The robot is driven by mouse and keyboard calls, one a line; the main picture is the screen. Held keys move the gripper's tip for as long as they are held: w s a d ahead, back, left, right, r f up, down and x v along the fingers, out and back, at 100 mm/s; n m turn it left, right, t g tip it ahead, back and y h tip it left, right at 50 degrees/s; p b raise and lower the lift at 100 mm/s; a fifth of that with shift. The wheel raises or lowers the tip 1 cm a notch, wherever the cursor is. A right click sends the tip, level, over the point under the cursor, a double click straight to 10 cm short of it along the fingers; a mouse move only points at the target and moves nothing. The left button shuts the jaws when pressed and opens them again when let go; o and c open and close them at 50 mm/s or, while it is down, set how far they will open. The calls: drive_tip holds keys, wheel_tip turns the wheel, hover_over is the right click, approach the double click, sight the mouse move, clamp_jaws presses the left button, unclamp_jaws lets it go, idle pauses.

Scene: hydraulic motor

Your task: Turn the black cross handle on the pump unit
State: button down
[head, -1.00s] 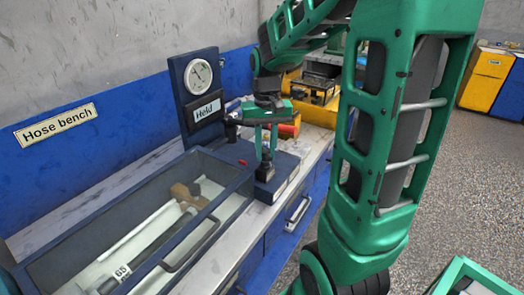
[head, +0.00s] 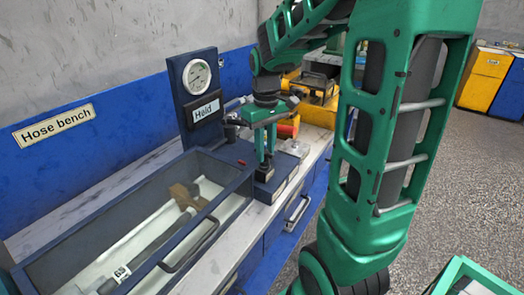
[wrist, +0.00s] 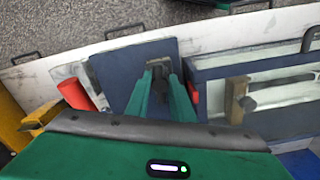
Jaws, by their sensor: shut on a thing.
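The pump unit is a dark blue block (head: 286,177) on the bench, with an upright blue panel behind it carrying a round dial gauge (head: 197,76) and a "Held" sign (head: 206,110). My gripper (head: 265,158) points down over the block, its green fingers shut on the black cross handle (head: 264,174). The fingers hide much of the handle. In the wrist view my gripper (wrist: 160,76) reaches over the blue block (wrist: 115,72), with the dark handle (wrist: 160,66) between the fingertips.
A lidded blue case (head: 60,243) holding a hose stands left of the pump unit. A red cylinder (wrist: 75,94) and yellow equipment (head: 318,97) are close on the other side. The bench front has drawer handles (head: 297,213).

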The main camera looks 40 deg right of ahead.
drive_tip(key=shift+w+r, duration=0.15)
drive_tip(key=shift+w, duration=0.05)
drive_tip(key=c, duration=1.5)
unclamp_jaws()
drive_tip(key=shift+c, duration=0.2)
drive_tip(key=shift+s, duration=0.1)
wheel_tip(320, 180, up, 11)
drive_tip(key=shift+f, duration=0.2)
drive_tip(key=s+f+m, duration=0.3)
drive_tip(key=s+f, duration=0.2)
drive_tip(key=s, duration=0.5)
drive_tip(key=s+f+m, duration=0.3)
drive_tip(key=s+f, duration=0.2)
drive_tip(key=s, duration=0.5)
drive_tip(key=shift+s+a+f, duration=0.3)
drive_tip(key=shift+s+a, duration=0.05)
drive_tip(key=shift+a, duration=0.1)
